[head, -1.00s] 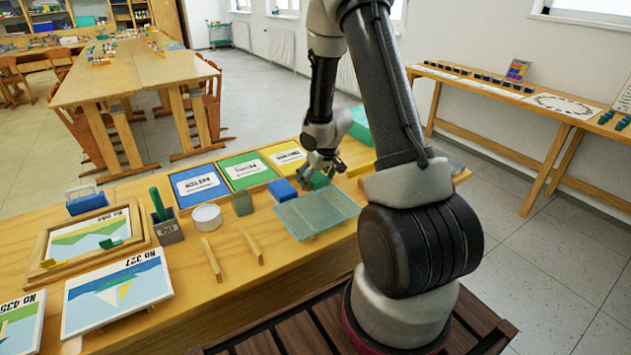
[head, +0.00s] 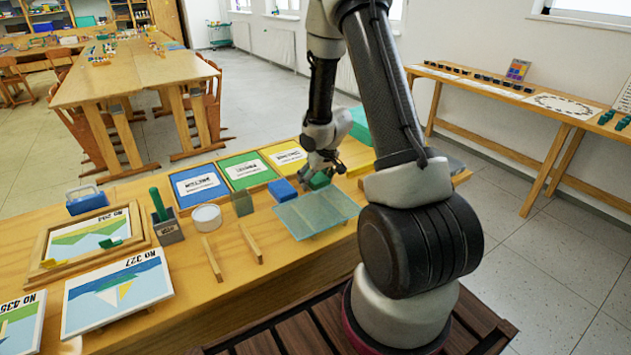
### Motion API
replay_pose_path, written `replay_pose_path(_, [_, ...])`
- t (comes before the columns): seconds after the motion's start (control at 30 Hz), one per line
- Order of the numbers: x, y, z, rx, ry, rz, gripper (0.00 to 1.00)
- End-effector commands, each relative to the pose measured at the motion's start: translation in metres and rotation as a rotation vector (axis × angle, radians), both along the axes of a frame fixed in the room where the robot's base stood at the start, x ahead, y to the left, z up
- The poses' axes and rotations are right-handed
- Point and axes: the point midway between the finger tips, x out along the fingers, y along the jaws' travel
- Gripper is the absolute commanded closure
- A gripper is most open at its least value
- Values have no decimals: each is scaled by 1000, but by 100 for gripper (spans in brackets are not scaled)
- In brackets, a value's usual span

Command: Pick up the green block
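The green block (head: 319,181) is on the wooden table, right of a blue block and just behind a glassy teal plate. My gripper (head: 321,177) points down at the green block, with its fingers around the block's upper part. The fingers partly cover the block. The view is too small to tell whether they press on it. The block looks level and at table height.
The blue block (head: 282,190) is close on the left. The teal plate (head: 315,212) lies in front. A dull green block (head: 242,203) and round white tin (head: 206,217) stand farther left. Blue, green and yellow trays (head: 241,171) lie behind.

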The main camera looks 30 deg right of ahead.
Motion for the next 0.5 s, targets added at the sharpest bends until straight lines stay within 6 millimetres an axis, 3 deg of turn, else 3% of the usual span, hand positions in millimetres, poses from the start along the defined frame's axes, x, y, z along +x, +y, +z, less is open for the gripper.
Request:
replay_pose_path(0.03, [0,0,0,0,0,0,45])
replay_pose_path(0.17, [-1,0,-1,0,2,0,67])
replay_pose_path(0.5, [-3,0,-3,0,8,-2,69])
